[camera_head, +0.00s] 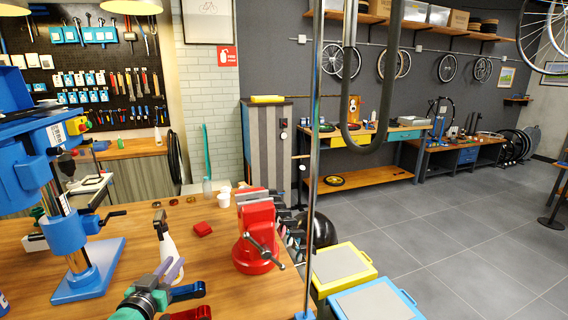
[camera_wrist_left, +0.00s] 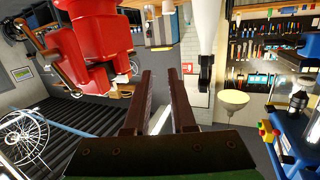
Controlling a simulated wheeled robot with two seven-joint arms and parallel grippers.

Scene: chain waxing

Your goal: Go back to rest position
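My left gripper (camera_head: 170,270) is low over the front of the wooden workbench (camera_head: 120,250), its arm coming in from the bottom left. In the left wrist view its two dark fingers (camera_wrist_left: 160,78) stand apart with nothing between them. A white spray bottle (camera_head: 168,242) stands just beyond the fingers; it also shows in the left wrist view (camera_wrist_left: 206,32). I cannot tell whether they touch. My right gripper is not in view.
A red vise (camera_head: 255,235) is bolted right of the left gripper. A blue press stand (camera_head: 88,278) is on the left. Blue (camera_head: 188,291) and red (camera_head: 192,313) handles lie close by. A thin metal post (camera_head: 313,150) rises at the bench's right edge. Open floor lies right.

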